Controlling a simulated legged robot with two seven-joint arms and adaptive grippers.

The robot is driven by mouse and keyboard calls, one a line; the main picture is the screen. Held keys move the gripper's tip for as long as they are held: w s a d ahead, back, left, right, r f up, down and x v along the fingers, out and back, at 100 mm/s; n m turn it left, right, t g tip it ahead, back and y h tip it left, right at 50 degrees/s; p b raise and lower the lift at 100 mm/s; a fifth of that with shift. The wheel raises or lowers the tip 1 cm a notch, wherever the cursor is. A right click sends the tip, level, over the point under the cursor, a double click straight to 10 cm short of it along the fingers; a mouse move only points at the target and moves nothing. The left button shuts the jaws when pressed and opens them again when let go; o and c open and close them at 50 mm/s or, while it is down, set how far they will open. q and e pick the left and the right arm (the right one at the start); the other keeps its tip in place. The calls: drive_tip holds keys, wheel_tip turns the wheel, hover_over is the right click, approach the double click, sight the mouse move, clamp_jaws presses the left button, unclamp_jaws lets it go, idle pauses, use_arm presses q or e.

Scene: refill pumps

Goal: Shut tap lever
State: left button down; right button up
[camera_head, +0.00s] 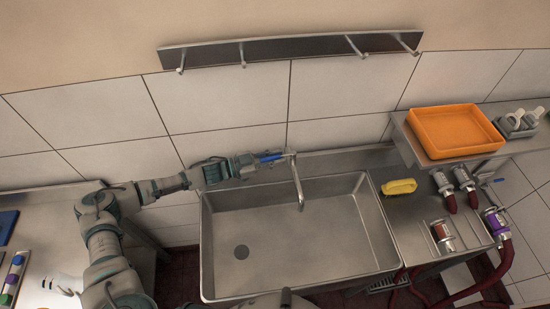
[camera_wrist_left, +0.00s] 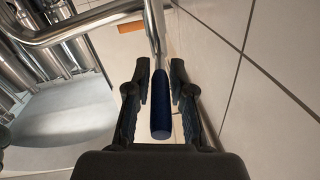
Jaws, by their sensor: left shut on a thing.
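The tap lever with a blue handle (camera_head: 270,157) is at the back edge of the sink, beside the steel tap spout (camera_head: 298,185). My left gripper (camera_head: 258,160) reaches it from the left and is shut on the lever. In the left wrist view the blue handle (camera_wrist_left: 160,108) lies between the two dark fingers, its end pointing towards the palm. The lever's metal shank (camera_wrist_left: 155,35) runs on beyond the fingertips. The spout (camera_wrist_left: 85,25) shows at upper left there. My right gripper is not in view.
The steel sink basin (camera_head: 212,240) is empty. To its right are a yellow sponge (camera_head: 399,187), several hose couplings (camera_head: 442,235) and an orange tray (camera_head: 455,129) on a shelf. A hook rail (camera_head: 285,48) is on the wall above. A side table (camera_head: 45,225) stands at left.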

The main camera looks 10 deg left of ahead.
use_arm(q)
drive_tip(key=shift+w+r+m+g+h+p, duration=0.25)
drive_tip(key=shift+m+g, duration=0.15)
drive_tip(key=shift+g, duration=0.2)
drive_tip(key=shift+w+r+m+g+h+p, duration=0.1)
drive_tip(key=shift+w+m+g+h, duration=0.15)
drive_tip(key=shift+m+g, duration=0.25)
drive_tip(key=shift+r, duration=0.1)
drive_tip(key=c, duration=1)
unclamp_jaws()
drive_tip(key=shift+w+d+f+g, duration=0.1)
drive_tip(key=shift+d+f+g, duration=0.15)
drive_tip(key=shift+f+g, duration=0.05)
drive_tip(key=v, duration=1.2)
